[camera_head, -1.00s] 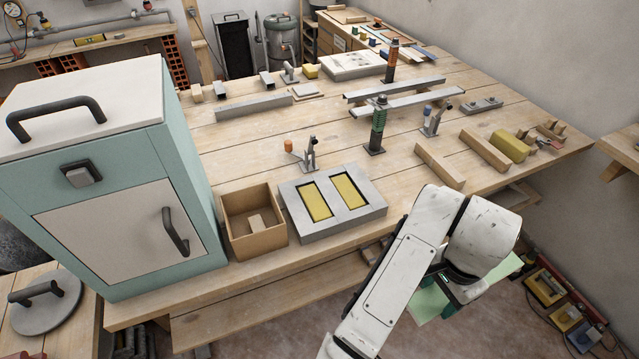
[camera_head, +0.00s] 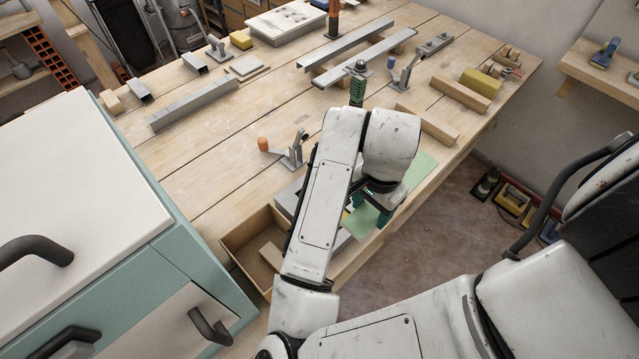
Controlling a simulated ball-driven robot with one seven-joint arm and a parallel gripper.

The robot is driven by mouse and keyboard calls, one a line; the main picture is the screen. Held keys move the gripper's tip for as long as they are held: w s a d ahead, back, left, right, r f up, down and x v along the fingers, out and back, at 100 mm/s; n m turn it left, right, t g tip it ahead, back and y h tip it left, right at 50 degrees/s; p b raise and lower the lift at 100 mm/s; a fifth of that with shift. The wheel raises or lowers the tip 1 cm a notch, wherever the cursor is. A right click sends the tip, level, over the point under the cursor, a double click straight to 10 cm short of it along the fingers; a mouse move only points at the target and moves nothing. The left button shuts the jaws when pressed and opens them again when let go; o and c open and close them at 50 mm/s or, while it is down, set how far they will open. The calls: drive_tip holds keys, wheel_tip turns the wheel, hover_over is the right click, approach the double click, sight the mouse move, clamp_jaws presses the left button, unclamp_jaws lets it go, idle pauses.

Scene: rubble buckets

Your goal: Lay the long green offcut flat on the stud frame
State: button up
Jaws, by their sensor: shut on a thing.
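The long green offcut (camera_head: 421,170) is a flat pale green sheet, partly hidden by my arm and gripper. My gripper (camera_head: 371,208) is shut on the offcut and holds it near the bench's front edge, with the sheet showing on both sides of the gripper. The exact grip and any contact with the bench are hidden. The stud frame appears to be the two long grey metal studs (camera_head: 343,56) lying parallel at the back of the bench.
A toggle clamp (camera_head: 292,153) stands left of my arm. Wooden blocks (camera_head: 427,124) lie to the right.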

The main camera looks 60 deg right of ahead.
drive_tip(key=w+f+b, duration=0.1)
drive_tip(key=w+f, duration=0.2)
drive_tip(key=w, duration=0.1)
drive_tip(key=w+d+f+b, duration=0.1)
drive_tip(key=w+f+b, duration=0.1)
drive_tip(key=w+f, duration=0.1)
drive_tip(key=w+d+f+b, duration=0.1)
drive_tip(key=w+f, duration=0.2)
drive_tip(key=w, duration=0.3)
drive_tip(key=shift+d, duration=0.15)
drive_tip(key=shift+w+f+b, duration=0.2)
drive_tip(key=shift+f+b, duration=0.2)
drive_tip(key=shift+b, duration=0.2)
drive_tip(key=f+b, duration=0.2)
drive_tip(key=f, duration=0.1)
drive_tip(key=shift+w+f+b, duration=0.1)
drive_tip(key=shift+w+b, duration=0.1)
drive_tip(key=shift+b, duration=0.15)
drive_tip(key=shift+f, duration=0.1)
drive_tip(key=o, duration=1.1)
drive_tip(key=shift+o, duration=0.2)
